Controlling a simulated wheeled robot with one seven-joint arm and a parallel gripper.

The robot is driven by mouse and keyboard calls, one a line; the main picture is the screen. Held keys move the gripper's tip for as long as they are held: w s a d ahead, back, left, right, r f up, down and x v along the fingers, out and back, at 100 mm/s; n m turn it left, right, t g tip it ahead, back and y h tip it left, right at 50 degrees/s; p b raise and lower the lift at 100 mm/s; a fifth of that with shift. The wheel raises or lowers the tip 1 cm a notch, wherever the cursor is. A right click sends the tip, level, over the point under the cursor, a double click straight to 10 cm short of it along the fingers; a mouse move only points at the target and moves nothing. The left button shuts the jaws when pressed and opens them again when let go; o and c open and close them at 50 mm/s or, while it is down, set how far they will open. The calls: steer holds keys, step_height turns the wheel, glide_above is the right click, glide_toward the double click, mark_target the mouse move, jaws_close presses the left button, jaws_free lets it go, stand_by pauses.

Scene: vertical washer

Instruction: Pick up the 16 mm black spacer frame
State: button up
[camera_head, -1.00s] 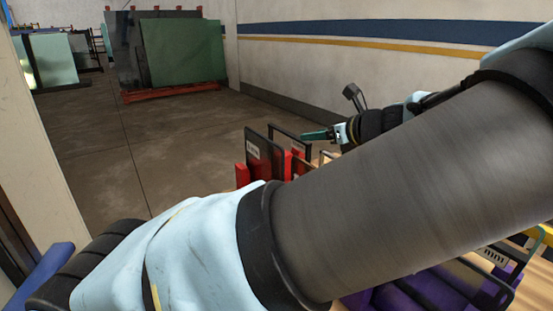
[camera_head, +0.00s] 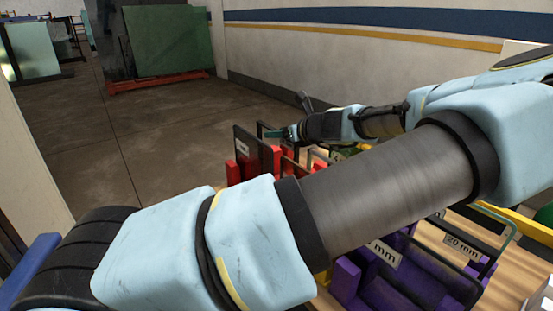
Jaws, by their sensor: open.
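Black rectangular spacer frames stand upright in a red rack (camera_head: 232,173) beyond my arm. One dark framed piece (camera_head: 250,152) is at the rack's left, with others partly behind it. I cannot read a 16 mm label on any of them. My gripper (camera_head: 297,130) is open, at the far end of the arm, just above and beside the rear of the red rack. Its fingers are small and partly overlap the frames in the picture, so I cannot tell whether they touch one. My arm hides much of the racks.
A purple rack (camera_head: 346,272) with black frames stands in front on the wooden table (camera_head: 510,281); one label reads 20 mm (camera_head: 462,246). Something green and a yellow bar (camera_head: 530,228) are at right.

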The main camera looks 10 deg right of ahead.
jaws_close()
stand_by(0.4)
stand_by(1.0)
